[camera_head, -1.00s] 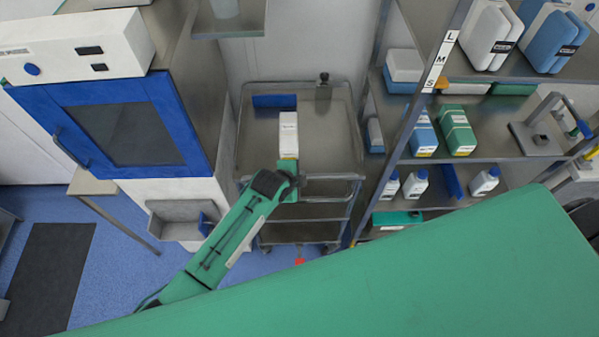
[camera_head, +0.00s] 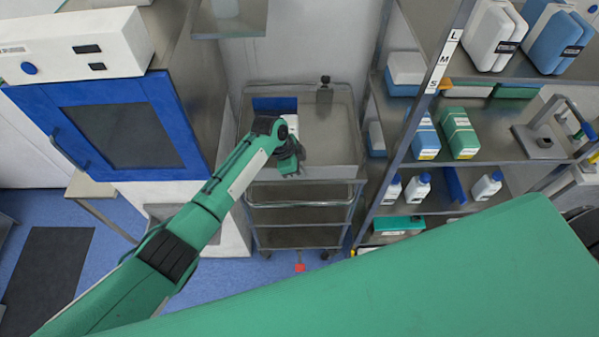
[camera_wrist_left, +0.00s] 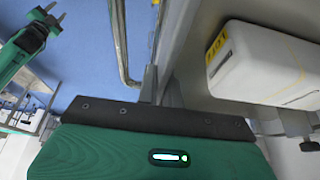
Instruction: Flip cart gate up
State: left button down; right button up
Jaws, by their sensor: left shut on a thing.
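The cart (camera_head: 330,130) stands in the middle of the head view, with its metal gate (camera_head: 320,173) along the near edge of its top. The gate looks raised, as an upright strip. My left gripper (camera_head: 290,165) is at the left part of this edge, shut on the gate; its fingertips are partly hidden there. In the left wrist view the gate (camera_wrist_left: 177,45) runs up from between the fingers (camera_wrist_left: 160,88). My right gripper (camera_wrist_left: 51,14) shows in the left wrist view at the upper left, apart from the cart, with its two fingers spread and empty.
A white box with a yellow label (camera_wrist_left: 265,65) stands on the cart top, close to my left gripper. A blue bin (camera_head: 275,104) is at the back left. A shelf rack with bottles (camera_head: 417,187) stands close right; a blue-doored cabinet (camera_head: 125,135) stands left.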

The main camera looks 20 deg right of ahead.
dwell(0.4)
pick_arm(q)
jog(key=c, duration=1.6)
grip_release()
jog(key=shift+d, duration=0.1)
jog(key=shift+o, duration=0.2)
jog(key=b+v, duration=0.3)
jog(key=v, duration=1)
jog(key=shift+w+a+r+b, duration=0.2)
jog(key=shift+r+b, duration=0.1)
jog(key=shift+b, duration=0.1)
